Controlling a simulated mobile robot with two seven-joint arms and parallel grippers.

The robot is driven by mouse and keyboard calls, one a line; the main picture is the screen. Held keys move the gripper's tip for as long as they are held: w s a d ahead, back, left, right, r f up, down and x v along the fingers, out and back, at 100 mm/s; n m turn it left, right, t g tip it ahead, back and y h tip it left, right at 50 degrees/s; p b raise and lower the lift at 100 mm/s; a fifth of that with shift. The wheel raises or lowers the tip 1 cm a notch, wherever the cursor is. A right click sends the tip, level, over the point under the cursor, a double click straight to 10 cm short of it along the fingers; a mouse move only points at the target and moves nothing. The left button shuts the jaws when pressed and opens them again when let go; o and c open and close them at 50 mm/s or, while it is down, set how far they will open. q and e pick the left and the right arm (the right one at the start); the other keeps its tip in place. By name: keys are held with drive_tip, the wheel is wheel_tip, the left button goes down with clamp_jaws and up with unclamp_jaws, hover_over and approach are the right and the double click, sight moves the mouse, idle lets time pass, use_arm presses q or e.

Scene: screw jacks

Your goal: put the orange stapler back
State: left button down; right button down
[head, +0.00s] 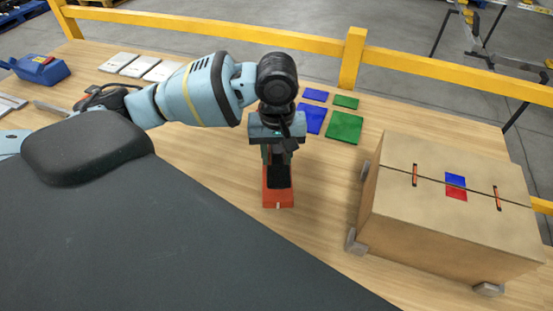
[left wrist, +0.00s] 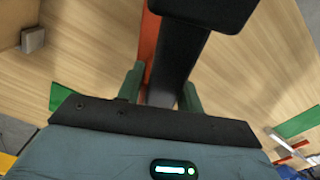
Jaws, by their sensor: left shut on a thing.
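The orange stapler (head: 278,199), with a black top part, is below my left gripper (head: 277,150) near the middle of the wooden table in the head view. My left gripper is shut on it, and its arm and wrist hide the stapler's far end. In the left wrist view the stapler's black part (left wrist: 183,55) and an orange strip run between the green fingers of my left gripper (left wrist: 160,93). I cannot tell whether the stapler touches the table. My right gripper is not in view.
A brown box (head: 450,217) with a blue and a red square on top stands at the right. Blue and green squares (head: 344,127) lie behind the stapler. Pale tiles (head: 120,62) and a blue object (head: 40,69) lie at far left. A yellow rail (head: 440,70) runs behind the table.

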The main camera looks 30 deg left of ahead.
use_arm(q)
drive_tip(key=shift+w+a, duration=0.3)
drive_tip(key=shift+w, duration=0.05)
wheel_tip(320, 180, down, 3)
drive_tip(key=shift+w+a+f+b, duration=0.1)
drive_tip(key=shift+a+f+b, duration=0.1)
drive_tip(key=shift+b, duration=0.15)
drive_tip(key=shift+d, duration=0.1)
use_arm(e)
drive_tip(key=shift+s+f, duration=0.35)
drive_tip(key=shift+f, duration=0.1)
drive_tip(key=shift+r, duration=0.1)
use_arm(q)
drive_tip(key=c, duration=0.9)
unclamp_jaws()
drive_tip(key=shift+f, duration=0.15)
wheel_tip(320, 180, up, 11)
drive_tip(key=shift+r+p, duration=0.2)
drive_tip(key=shift+p, duration=0.7)
drive_tip(key=shift+r, duration=0.4)
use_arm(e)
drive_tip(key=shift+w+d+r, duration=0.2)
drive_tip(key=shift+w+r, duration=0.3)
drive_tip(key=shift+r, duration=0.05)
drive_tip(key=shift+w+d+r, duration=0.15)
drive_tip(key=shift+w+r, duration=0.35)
